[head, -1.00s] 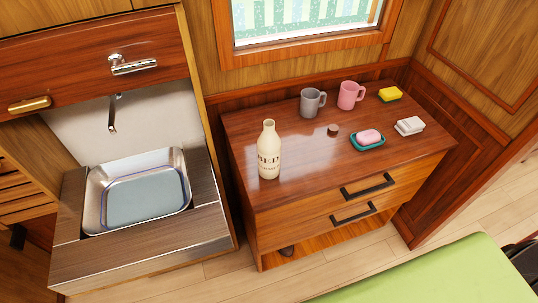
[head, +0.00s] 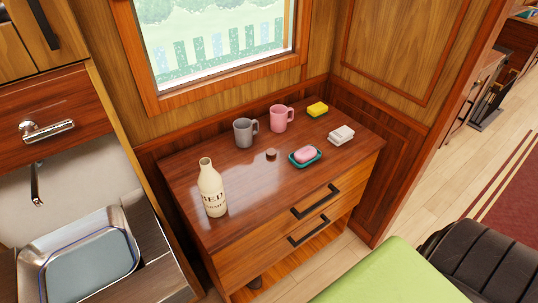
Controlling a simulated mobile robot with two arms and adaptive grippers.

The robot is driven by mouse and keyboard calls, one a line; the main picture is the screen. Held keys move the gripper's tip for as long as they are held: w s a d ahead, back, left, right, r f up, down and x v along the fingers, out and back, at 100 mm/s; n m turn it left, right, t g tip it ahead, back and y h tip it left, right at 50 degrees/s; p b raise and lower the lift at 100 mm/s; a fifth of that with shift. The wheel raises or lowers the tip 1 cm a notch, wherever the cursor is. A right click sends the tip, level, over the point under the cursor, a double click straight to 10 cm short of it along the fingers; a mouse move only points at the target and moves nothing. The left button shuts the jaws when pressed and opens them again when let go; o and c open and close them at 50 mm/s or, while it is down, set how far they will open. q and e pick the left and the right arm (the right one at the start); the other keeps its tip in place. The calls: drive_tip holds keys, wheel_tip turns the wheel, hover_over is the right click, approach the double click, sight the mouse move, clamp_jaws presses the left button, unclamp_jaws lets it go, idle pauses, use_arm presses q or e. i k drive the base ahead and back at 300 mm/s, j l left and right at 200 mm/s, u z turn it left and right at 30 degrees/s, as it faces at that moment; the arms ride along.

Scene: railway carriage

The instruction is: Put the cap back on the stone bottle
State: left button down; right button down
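The cream stone bottle (head: 212,190) with dark lettering stands upright on the left part of the wooden cabinet top (head: 183,172). Its mouth is uncovered. A small dark brown round piece (head: 271,154), which looks like the cap, lies on the cabinet top to the right of the bottle, in front of the grey mug. The two are well apart. Neither of my grippers shows in the head view.
A grey mug (head: 245,133) and a pink mug (head: 281,119) stand behind the cap. A pink soap (head: 305,154) in a teal dish (head: 292,161), a white stack (head: 341,135) and a yellow sponge (head: 317,109) are to the right. A sink (head: 50,245) is left; a green surface (head: 390,275) lies in front.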

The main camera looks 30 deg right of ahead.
sight(210, 183)
drive_tip(key=i+l+z, duration=0.1)
drive_tip(key=l, duration=0.3)
drive_tip(key=i+l+z, duration=0.1)
drive_tip(key=l, duration=0.3)
drive_tip(key=i+l+z, duration=0.1)
drive_tip(key=l, duration=0.3)
drive_tip(key=i, duration=0.05)
